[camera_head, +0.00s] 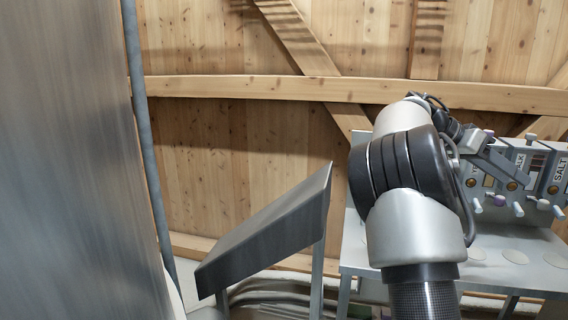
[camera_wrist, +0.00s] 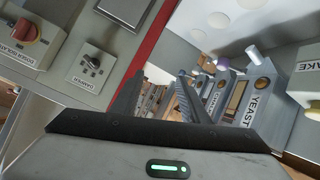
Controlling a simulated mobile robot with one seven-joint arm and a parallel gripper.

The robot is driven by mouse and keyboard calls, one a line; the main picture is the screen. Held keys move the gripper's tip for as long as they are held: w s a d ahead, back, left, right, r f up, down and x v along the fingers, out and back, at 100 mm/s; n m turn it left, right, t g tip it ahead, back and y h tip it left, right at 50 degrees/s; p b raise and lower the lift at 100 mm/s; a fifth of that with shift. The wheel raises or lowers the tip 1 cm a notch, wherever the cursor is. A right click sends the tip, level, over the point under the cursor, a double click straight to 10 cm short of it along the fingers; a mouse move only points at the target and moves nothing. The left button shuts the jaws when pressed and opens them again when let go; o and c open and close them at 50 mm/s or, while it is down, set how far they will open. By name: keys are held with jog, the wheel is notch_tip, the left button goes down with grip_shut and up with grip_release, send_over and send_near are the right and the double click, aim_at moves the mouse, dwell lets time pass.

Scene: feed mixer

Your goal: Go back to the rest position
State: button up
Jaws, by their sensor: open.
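My gripper (camera_wrist: 158,98) is open and empty in the wrist view, its two dark fingers apart with nothing between them. In the head view my arm rises at the right and bends toward a row of dispensers; the gripper end (camera_head: 497,160) is by the dispensers' left end, partly behind the arm. In the wrist view a dispenser marked YEAST (camera_wrist: 258,98) is just right of the fingers. I cannot tell from these views whether the fingers touch anything.
Dispensers, one marked SALT (camera_head: 557,175), stand on a pale metal table (camera_head: 400,255). A dark sloped chute (camera_head: 270,225) is left of my arm. A large metal wall (camera_head: 60,160) fills the left. A control panel has a red knob (camera_wrist: 23,30) and a switch (camera_wrist: 92,63).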

jog(key=s+a+f+n+t+y, duration=0.35)
jog(key=s+a+n, duration=0.25)
jog(key=s+a, duration=0.45)
jog(key=s+a+f+n+t+y, duration=0.4)
jog(key=s+a, duration=0.3)
jog(key=a, duration=0.7)
jog(key=s+a+f+n+t+y, duration=0.2)
jog(key=s+a+f+n+y, duration=0.25)
jog(key=s+a+n, duration=0.55)
notch_tip(320, 180, up, 28)
jog(key=w+a+m+p, duration=0.2)
jog(key=m+p, duration=0.1)
jog(key=p, duration=2.5)
jog(key=shift+r+g, duration=0.15)
jog(key=shift+g, duration=0.2)
jog(key=shift+w, duration=0.1)
